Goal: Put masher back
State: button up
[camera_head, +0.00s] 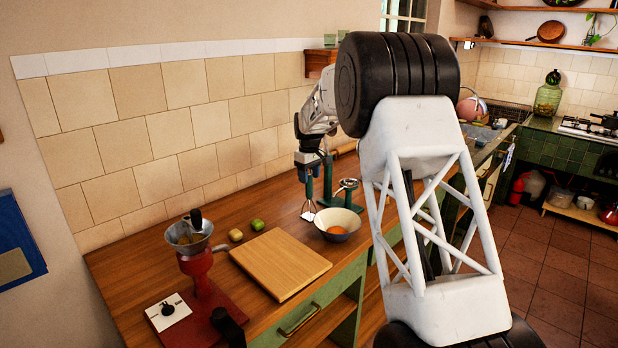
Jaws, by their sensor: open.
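The masher (309,211) appears as a wire head below a dark green handle, upright near the back of the wooden counter, left of the bowl. My gripper (312,177) is open at the top of its handle. I cannot tell whether its fingers touch the handle. A dark green stand (328,180) with an upright post is just right of the masher. Another utensil (348,186) with a pale round top is at the stand's right side. Whether the masher hangs on the stand or is apart from it is unclear at this size.
A white bowl (322,216) with something orange inside is right in front of the masher. A cutting board (280,264), a green fruit (257,225), a yellowish fruit (236,235) and a red grinder (197,268) are further left. The tiled wall (225,120) is close behind.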

notch_tip(320, 180, up, 11)
jog(key=shift+r, duration=0.3)
jog(key=shift+s, duration=0.1)
dwell(0.9)
jog(key=shift+s+d+r, duration=0.15)
jog(key=shift+r, duration=0.05)
jog(key=s+d+r+m, duration=0.2)
jog(key=s+d+r, duration=0.15)
jog(key=s, duration=0.75)
jog(key=s+d+r+m+t, duration=0.15)
jog(key=s+d, duration=0.25)
jog(key=s, duration=0.7)
jog(key=s+d+r+m, duration=0.1)
jog(key=s+d+r, duration=0.2)
jog(key=s, duration=0.8)
jog(key=s+d+f+m, duration=0.1)
jog(key=s+f, duration=0.3)
jog(key=s, duration=0.7)
jog(key=s+d+f+m, duration=0.2)
jog(key=s+f, duration=0.2)
jog(key=s, duration=0.8)
jog(key=s+d+f+m+t, duration=0.1)
jog(key=s+f, duration=0.3)
jog(key=s, duration=0.8)
jog(key=shift+s+d+m, duration=0.25)
jog(key=shift+d+m, duration=0.1)
jog(key=shift+d, duration=0.45)
